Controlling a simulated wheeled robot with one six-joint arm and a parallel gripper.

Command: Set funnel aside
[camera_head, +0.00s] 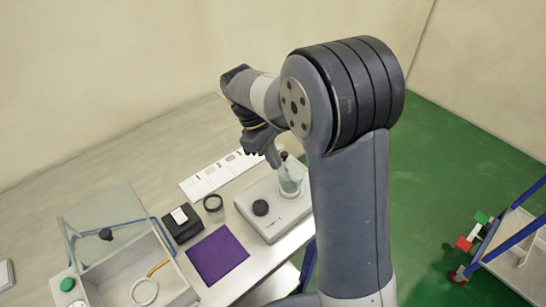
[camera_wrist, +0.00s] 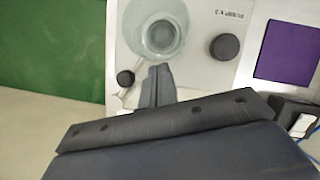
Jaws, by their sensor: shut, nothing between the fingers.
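A clear round glass piece (camera_head: 291,180) stands on a white pump unit (camera_head: 270,222). In the wrist view it shows from above as a pale ring-shaped glass (camera_wrist: 162,30). I cannot tell whether it is the funnel or a jar. My gripper (camera_head: 274,158) is shut and empty, just above and beside the glass. In the wrist view my closed fingertips (camera_wrist: 158,72) lie just below the glass rim. I cannot tell if they touch it. A small black knob (camera_wrist: 125,78) is left of the fingertips.
A black round knob (camera_head: 260,208) sits on the pump unit. A cart (camera_head: 512,245) stands at right.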

